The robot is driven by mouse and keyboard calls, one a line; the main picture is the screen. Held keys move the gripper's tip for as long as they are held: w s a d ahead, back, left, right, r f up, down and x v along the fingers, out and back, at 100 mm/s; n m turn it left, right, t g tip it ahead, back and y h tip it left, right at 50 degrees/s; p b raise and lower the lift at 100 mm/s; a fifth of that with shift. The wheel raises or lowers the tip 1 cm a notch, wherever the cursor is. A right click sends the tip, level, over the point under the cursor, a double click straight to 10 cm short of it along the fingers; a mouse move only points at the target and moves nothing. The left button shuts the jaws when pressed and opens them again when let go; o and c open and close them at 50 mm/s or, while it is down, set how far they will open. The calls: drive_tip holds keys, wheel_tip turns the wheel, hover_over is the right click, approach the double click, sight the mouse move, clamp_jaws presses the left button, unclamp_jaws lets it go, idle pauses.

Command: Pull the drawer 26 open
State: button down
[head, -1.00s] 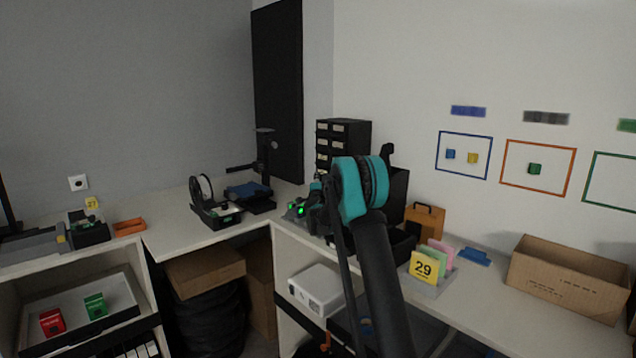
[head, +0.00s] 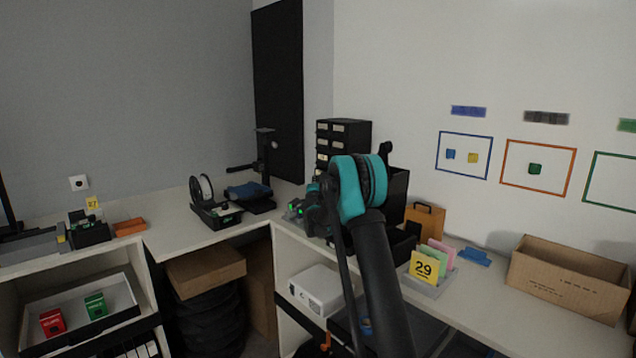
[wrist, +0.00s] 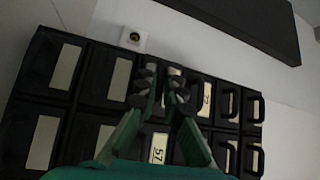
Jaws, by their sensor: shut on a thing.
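The black drawer cabinet (head: 352,132) stands on the desk in the back corner, its lower part hidden by my arm. In the wrist view its drawer fronts (wrist: 97,82) appear turned sideways, with pale labels and black handles. My gripper (wrist: 162,82) is at a middle drawer front, its fingers closed together on a drawer handle, which they mostly hide. The label behind the fingers is only partly visible, so I cannot read its number. A neighbouring label (wrist: 205,99) shows small, tilted digits. I cannot tell whether the held drawer is out of the cabinet.
A card holder with a yellow 29 card (head: 424,267) and an open cardboard box (head: 568,279) are on the right desk. A spool holder (head: 207,207) and a dark blue object (head: 249,191) stand left of my arm. A white wall socket (wrist: 133,38) is beside the cabinet.

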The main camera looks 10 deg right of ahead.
drive_tip(key=s+a, duration=0.5)
drive_tip(key=a, duration=0.2)
drive_tip(key=c, duration=1.6)
unclamp_jaws()
drive_tip(key=shift+c, duration=0.2)
drive_tip(key=shift+s, duration=0.15)
drive_tip(key=s+a+f, duration=0.1)
drive_tip(key=s, duration=1)
drive_tip(key=shift+s+a+f, duration=0.25)
drive_tip(key=shift+a+f, duration=0.1)
drive_tip(key=shift+a, duration=0.05)
